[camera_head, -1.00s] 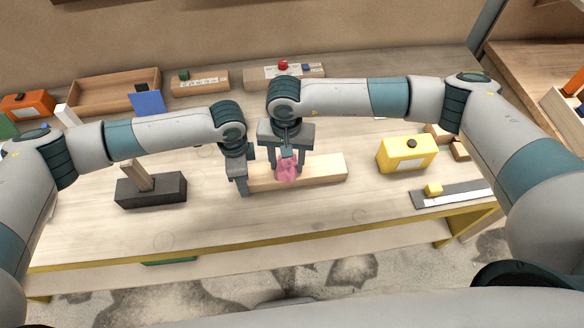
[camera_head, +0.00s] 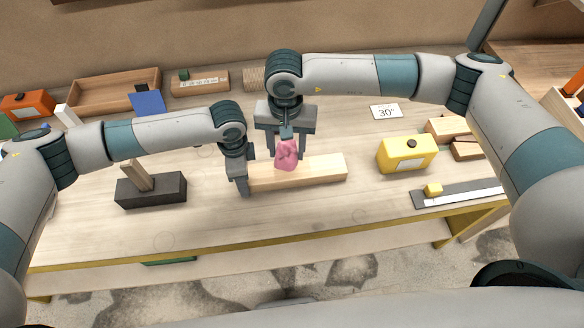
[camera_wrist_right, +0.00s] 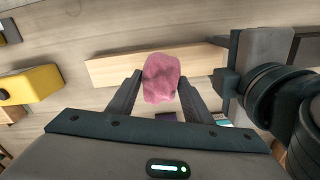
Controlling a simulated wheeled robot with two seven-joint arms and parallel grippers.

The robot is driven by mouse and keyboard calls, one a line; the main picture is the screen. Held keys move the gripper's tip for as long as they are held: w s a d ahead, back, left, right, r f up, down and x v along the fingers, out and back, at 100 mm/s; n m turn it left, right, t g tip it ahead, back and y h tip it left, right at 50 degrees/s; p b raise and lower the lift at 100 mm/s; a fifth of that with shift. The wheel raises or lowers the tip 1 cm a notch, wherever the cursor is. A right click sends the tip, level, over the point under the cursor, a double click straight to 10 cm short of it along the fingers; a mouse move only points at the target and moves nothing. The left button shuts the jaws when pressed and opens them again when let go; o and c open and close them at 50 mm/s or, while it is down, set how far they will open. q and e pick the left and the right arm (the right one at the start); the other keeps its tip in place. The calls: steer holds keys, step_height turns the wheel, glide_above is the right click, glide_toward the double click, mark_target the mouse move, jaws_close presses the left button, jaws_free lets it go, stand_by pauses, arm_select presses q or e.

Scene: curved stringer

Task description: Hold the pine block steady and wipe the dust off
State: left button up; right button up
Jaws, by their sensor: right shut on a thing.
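The pale pine block (camera_head: 318,170) lies lengthwise on the workbench and also shows in the right wrist view (camera_wrist_right: 115,70). My left gripper (camera_head: 243,172) is at the block's left end, its fingers closed on the near and far sides. My right gripper (camera_head: 286,150) is shut on a crumpled pink cloth (camera_head: 287,155), which also shows between its fingers in the right wrist view (camera_wrist_right: 161,78). The cloth appears just above the block, near its middle; I cannot tell for sure whether its lower edge touches. I cannot make out dust on the visible wood.
A yellow box (camera_head: 406,154) stands right of the block, with a ruler strip (camera_head: 465,194) in front of it. A dark block with a wooden handle (camera_head: 150,190) stands at left. A wooden tray (camera_head: 115,92) and a "30" card (camera_head: 386,111) are farther back. Bench in front is clear.

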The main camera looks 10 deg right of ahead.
stand_by(0.4)
arm_select(q)
steer(key=o, duration=2)
steer(key=shift+r, duration=0.15)
steer(key=shift+r, duration=2.35)
steer(key=shift+r, duration=0.15)
step_height(320, 180, up, 12)
steer(key=shift+s+f, duration=0.1)
steer(key=shift+f, duration=0.1)
